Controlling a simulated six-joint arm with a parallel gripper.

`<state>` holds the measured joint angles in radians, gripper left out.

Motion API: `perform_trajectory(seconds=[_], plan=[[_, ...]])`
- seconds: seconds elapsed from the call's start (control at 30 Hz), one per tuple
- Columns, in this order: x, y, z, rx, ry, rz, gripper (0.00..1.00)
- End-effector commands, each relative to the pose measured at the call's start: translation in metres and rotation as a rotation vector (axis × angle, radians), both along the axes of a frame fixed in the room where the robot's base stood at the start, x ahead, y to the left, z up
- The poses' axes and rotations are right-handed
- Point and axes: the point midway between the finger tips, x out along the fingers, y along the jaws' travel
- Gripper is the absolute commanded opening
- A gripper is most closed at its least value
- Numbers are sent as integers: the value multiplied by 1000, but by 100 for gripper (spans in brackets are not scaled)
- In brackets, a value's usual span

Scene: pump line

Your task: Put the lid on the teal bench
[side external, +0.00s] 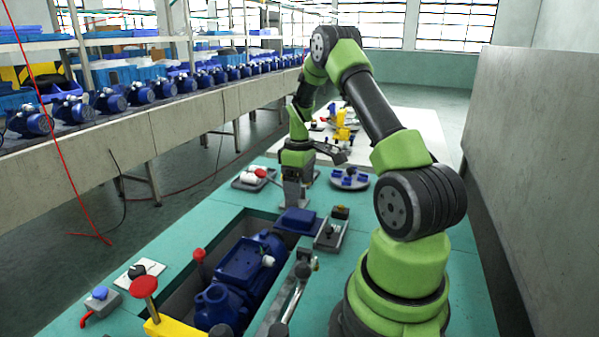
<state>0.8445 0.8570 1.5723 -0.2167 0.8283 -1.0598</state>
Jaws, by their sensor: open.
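A dark blue, flat rectangular lid (298,219) lies at the far edge of the recess in the teal bench (180,235); it looks to rest on the bench top. My gripper (297,204) points down right at the lid's far side, its jaws open with nothing seen between them. Whether the fingers touch the lid cannot be told from this angle. A large blue pump (225,300) with a rectangular box on top sits in the recess, nearer the camera.
A grey fixture (330,236) stands right of the lid. A tray with a red-and-white part (254,179) and a round tray with blue pieces (349,179) lie beyond. A red-knobbed yellow clamp (160,325) is at the front. A conveyor of blue pumps runs along the left.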

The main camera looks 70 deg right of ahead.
Motion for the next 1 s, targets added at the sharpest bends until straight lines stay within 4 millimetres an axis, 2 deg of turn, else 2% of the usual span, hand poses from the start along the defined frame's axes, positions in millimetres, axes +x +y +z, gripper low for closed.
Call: perform_trajectory(seconds=[0.1, 0.23, 0.37, 0.47, 0.57, 0.67, 0.8, 0.9, 1.0], plan=[[0, 0, 20, -2, -2, 0, 85], [0, 0, 33, -2, -2, 0, 85], [9, 14, 55, -17, -28, -12, 85], [21, 44, 88, -40, -83, -39, 85], [28, 88, 129, -55, -165, -82, 85], [23, 136, 163, -46, -254, -129, 85], [0, 199, 198, 4, -377, -193, 85], [-26, 237, 212, 66, -456, -234, 85], [-52, 265, 218, 139, -519, -272, 85]])
